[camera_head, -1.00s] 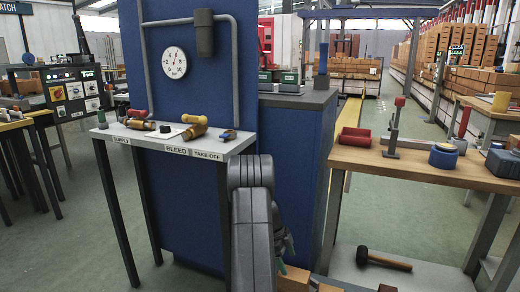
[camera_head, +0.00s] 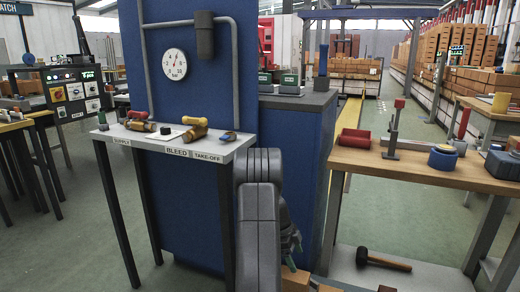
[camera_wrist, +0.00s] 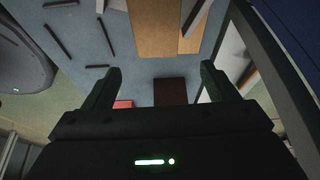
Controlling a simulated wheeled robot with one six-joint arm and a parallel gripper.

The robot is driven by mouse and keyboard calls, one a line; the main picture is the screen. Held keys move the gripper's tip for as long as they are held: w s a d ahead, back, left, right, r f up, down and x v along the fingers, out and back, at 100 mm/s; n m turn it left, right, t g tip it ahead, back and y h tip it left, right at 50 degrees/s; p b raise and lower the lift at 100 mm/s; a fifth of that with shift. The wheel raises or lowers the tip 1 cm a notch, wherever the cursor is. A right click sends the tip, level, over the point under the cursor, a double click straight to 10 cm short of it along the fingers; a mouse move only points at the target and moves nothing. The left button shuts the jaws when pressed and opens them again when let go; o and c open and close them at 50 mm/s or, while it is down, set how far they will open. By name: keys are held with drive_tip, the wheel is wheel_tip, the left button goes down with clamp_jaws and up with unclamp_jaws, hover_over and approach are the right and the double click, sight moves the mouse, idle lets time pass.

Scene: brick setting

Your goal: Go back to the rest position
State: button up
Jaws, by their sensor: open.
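My arm stands in the lower middle of the head view, in front of the blue panel (camera_head: 185,60). My gripper (camera_head: 293,254) is low beside the arm, with its green-tinted fingers pointing down. In the wrist view my gripper (camera_wrist: 158,88) shows two dark fingers spread apart. Nothing is between them.
A small grey table (camera_head: 215,152) with brass fittings (camera_head: 195,130) stands left of my arm. Green floor (camera_head: 90,215) is open at left.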

drive_tip(key=s+a+r+n+t+y, duration=0.1)
drive_tip(key=s+a+r+n+t, duration=0.1)
drive_tip(key=n, duration=0.5)
drive_tip(key=s+a+r+n+t+y+p, duration=0.1)
drive_tip(key=s+a+r+n+t, duration=0.1)
drive_tip(key=a+n, duration=0.4)
drive_tip(key=s+a+r+n+t+y+p, duration=0.1)
drive_tip(key=s+a+r+n+t+y, duration=0.1)
drive_tip(key=n, duration=0.6)
drive_tip(key=shift+s+a+r+n, duration=0.4)
drive_tip(key=shift+s+a+r, duration=0.25)
drive_tip(key=shift+a+r, duration=0.9)
drive_tip(key=shift+d+r, duration=0.25)
drive_tip(key=shift+d, duration=0.05)
drive_tip(key=shift+s, duration=0.15)
